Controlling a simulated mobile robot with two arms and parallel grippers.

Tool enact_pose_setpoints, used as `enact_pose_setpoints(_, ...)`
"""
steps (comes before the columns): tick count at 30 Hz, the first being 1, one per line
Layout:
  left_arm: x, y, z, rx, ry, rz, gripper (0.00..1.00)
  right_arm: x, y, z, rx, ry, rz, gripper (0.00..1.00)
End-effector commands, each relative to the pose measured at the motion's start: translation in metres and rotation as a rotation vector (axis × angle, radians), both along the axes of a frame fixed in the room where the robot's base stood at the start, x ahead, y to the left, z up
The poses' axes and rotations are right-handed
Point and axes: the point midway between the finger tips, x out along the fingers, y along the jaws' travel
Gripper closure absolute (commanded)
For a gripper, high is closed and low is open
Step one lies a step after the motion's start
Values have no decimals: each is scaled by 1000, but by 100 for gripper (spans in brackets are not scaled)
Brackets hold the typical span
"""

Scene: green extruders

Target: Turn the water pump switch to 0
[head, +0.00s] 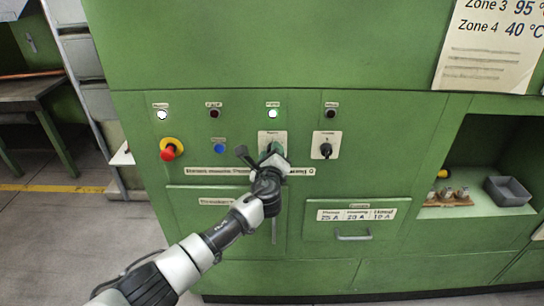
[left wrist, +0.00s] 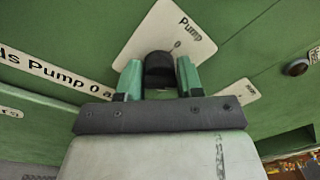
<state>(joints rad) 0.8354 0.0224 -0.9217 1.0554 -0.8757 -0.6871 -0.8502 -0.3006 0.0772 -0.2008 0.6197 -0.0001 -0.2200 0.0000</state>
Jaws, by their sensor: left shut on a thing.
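The water pump switch is a dark knob (left wrist: 159,68) on a white plate marked "Pump" and "0", seen close up in the left wrist view. The same plate (head: 264,136) shows in the head view on the green panel, partly covered by my gripper. My left gripper (head: 272,152) reaches it from below. In the left wrist view its two green fingers (left wrist: 159,76) are shut on the knob, one on each side. The plate looks tilted in that view. The knob's exact pointing direction is hidden. My right gripper is in neither view.
A similar black rotary switch (head: 326,150) sits to the right. A red emergency button (head: 168,152) on a yellow ring and a blue button (head: 219,147) are to the left. Small lamps line the row above. A drawer handle (head: 354,237) juts out below right.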

Motion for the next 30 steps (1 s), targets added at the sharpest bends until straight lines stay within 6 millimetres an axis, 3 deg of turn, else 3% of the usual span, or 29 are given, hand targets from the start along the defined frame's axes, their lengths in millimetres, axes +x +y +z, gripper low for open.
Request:
enact_pose_setpoints(18, -1, 0, -12, -533, 4, 0, 87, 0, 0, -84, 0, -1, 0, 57)
enact_pose_setpoints(30, 0, -1, -11, -843, 6, 1, 87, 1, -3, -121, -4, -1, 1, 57)
